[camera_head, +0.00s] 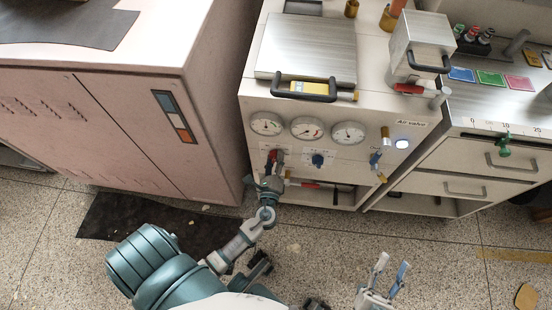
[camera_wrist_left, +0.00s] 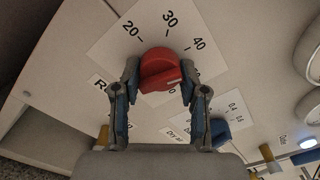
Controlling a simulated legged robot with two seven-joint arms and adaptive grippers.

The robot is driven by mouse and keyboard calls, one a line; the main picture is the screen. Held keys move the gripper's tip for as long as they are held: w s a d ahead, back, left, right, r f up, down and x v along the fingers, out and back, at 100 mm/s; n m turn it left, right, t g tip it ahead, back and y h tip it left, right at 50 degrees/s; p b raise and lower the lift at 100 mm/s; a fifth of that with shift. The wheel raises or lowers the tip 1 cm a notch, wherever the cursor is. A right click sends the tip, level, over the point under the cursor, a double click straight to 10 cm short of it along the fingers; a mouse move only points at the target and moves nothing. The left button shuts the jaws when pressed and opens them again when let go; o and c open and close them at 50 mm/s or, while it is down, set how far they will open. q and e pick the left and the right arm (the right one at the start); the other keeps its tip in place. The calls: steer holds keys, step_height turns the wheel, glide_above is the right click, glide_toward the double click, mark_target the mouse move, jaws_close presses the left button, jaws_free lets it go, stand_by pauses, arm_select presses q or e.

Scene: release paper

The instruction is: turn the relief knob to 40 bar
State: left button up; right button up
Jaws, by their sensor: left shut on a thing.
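The red relief knob (camera_wrist_left: 160,66) sits on a white scale plate (camera_wrist_left: 117,47) marked 20, 30 and 40 in the left wrist view. My left gripper (camera_wrist_left: 160,78) is shut on the knob, one finger on each side. I cannot tell for certain which mark the knob points to. In the head view the red knob (camera_head: 273,154) is on the panel below the left gauge, partly hidden by my left gripper (camera_head: 268,180). My right gripper (camera_head: 389,274) is open and empty, low in front of the cabinet.
A blue knob (camera_head: 317,159) is to the right of the red one, below several round gauges (camera_head: 307,129). A pink cabinet (camera_head: 110,125) stands left. A drawer unit (camera_head: 470,170) stands right. Floor in front is open.

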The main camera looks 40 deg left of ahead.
arm_select(q)
steer(key=shift+s+f, duration=0.15)
steer(key=shift+f, duration=0.15)
steer(key=o, duration=0.9)
steer(key=shift+o, duration=1.1)
steer(key=shift+r, duration=0.15)
steer(key=v, duration=1.2)
